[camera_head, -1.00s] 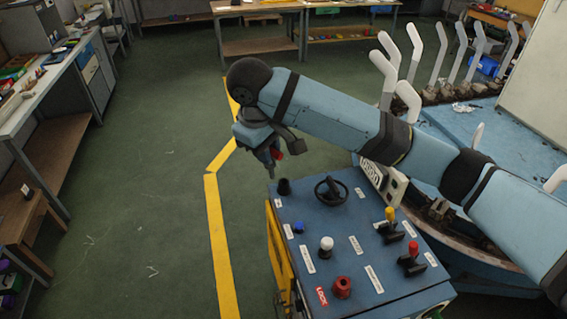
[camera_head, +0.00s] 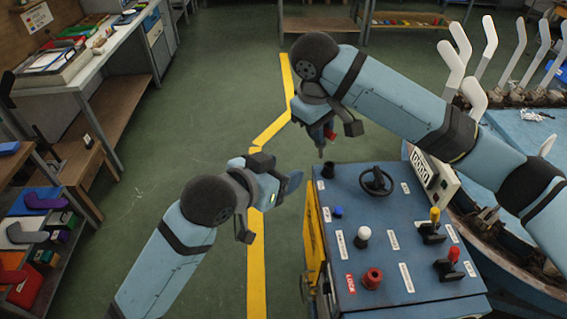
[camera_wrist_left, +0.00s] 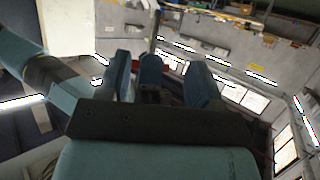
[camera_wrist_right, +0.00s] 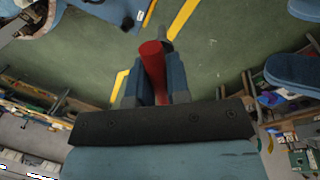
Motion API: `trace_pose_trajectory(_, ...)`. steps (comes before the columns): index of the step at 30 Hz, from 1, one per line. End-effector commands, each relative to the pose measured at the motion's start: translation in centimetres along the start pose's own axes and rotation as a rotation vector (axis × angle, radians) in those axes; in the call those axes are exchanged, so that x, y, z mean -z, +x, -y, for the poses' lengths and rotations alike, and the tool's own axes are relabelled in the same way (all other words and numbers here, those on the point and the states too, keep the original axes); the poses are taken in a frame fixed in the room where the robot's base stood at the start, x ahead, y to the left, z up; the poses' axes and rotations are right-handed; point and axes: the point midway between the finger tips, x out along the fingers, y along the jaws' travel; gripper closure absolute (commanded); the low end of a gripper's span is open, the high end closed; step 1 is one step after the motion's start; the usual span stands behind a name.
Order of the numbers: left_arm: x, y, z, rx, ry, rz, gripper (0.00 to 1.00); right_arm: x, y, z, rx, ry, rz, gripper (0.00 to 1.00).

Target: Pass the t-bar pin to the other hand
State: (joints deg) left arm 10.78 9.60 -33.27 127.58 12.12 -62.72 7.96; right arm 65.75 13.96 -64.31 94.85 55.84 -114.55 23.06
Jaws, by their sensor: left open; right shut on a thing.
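The t-bar pin shows as a red bar (camera_wrist_right: 153,62) between the fingers of my right gripper (camera_wrist_right: 157,88) in the right wrist view. In the head view, a small red part of the pin (camera_head: 330,134) shows at my right gripper (camera_head: 322,138), above the far-left corner of the console. The rest of the pin is mostly hidden by the gripper. My left gripper (camera_head: 286,186) is open, lower and to the left of the right one, and apart from it. The left wrist view shows its spread fingers (camera_wrist_left: 160,82); a dark blue piece between them is unclear.
A blue control console (camera_head: 385,270) with a small wheel (camera_head: 377,181), knobs and levers stands below and right of the grippers. A blue bench (camera_head: 535,135) with white upright forms is at the right. Shelves line the left. Green floor is clear between.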

Motion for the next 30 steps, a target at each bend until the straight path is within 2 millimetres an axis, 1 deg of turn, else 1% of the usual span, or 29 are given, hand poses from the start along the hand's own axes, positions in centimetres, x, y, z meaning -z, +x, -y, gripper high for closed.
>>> trace_pose_trajectory(1, 0.9, -0.2, -0.3, -0.006, 0.014, -0.002, 0.41, 0.0, 0.0, 0.0, 0.0, 0.0, 0.0, 1.0)
trace_pose_trajectory(3, 1.5, -0.3, -0.6, -0.012, 0.024, 0.0, 0.41, 0.0, 0.0, 0.0, 0.0, 0.0, 0.0, 1.0)
trace_pose_trajectory(5, 1.8, -0.3, -0.7, -0.015, 0.029, 0.001, 0.41, 0.0, 0.0, 0.0, 0.0, 0.0, 0.0, 1.0)
trace_pose_trajectory(8, 2.0, 0.3, -0.8, -0.018, 0.031, 0.003, 0.41, 0.0, 0.0, 0.0, 0.0, 0.0, 0.0, 1.0)
trace_pose_trajectory(11, 2.0, 1.6, -0.9, -0.018, 0.03, 0.003, 0.41, 0.0, 0.0, 0.0, 0.0, 0.0, 0.0, 1.0)
trace_pose_trajectory(21, 1.9, 8.0, -0.9, -0.017, 0.029, 0.003, 0.41, 0.0, 0.0, 0.0, 0.0, 0.0, 0.0, 1.0)
trace_pose_trajectory(25, 1.9, 9.9, -1.0, -0.017, 0.03, 0.003, 0.41, 0.0, 0.0, 0.0, 0.0, 0.0, 0.0, 1.0)
trace_pose_trajectory(30, 1.9, 11.2, -1.0, -0.017, 0.03, 0.002, 0.41, 0.0, 0.0, 0.0, 0.0, 0.0, 0.0, 1.0)
